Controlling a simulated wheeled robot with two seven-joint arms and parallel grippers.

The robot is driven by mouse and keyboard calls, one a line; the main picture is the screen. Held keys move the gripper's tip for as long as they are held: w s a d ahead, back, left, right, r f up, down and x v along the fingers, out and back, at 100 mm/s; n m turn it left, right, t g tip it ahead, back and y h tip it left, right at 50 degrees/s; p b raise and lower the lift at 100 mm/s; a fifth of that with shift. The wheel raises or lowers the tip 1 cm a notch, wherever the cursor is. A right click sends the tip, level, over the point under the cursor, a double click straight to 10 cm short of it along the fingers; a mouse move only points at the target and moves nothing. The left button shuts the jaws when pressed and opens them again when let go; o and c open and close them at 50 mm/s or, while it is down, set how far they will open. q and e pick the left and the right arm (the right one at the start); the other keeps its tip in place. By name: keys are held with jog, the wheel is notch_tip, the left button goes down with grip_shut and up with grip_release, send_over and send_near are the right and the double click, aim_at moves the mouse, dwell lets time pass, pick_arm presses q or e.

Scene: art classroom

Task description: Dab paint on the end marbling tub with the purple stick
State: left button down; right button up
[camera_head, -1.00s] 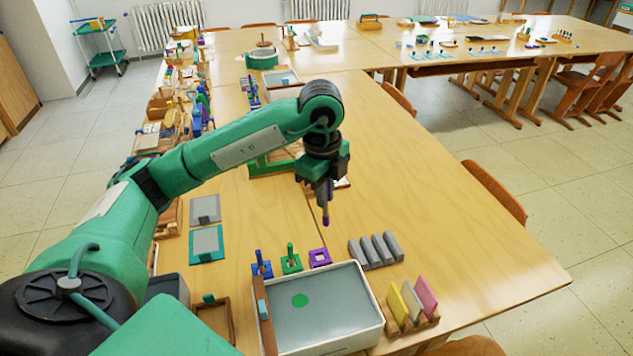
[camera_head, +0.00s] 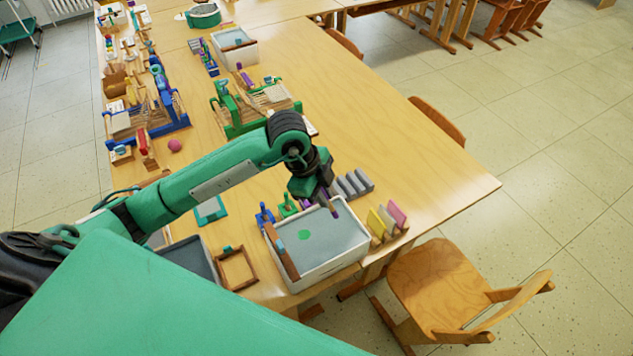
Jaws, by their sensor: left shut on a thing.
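The marbling tub (camera_head: 331,270) is a white-walled tray of grey liquid at the near end of the table. A green paint spot (camera_head: 304,235) lies on its surface left of centre. My left gripper (camera_head: 322,193) is above the tub's far side, shut on the purple stick (camera_head: 334,209), which points down. The stick's tip appears over the liquid near the far rim; I cannot tell whether it touches. Blue (camera_head: 264,215) and green (camera_head: 287,205) stick stands are behind the tub; the purple stand is mostly hidden by the gripper. My right gripper is not in view.
A wooden rack with coloured cards (camera_head: 389,221) stands right of the tub, and grey blocks (camera_head: 352,184) stand behind. A brown bar (camera_head: 281,252) lies along the tub's left rim. A wooden frame (camera_head: 237,269) lies left. A chair (camera_head: 440,290) is at the near right.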

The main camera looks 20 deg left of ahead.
pick_arm(q)
notch_tip(320, 180, down, 11)
jog(key=b, duration=0.8)
jog(key=shift+f, duration=0.35)
dwell(0.7)
dwell(0.3)
notch_tip(320, 180, up, 10)
jog(key=p, duration=0.7)
jog(key=shift+p, duration=0.4)
dwell(0.3)
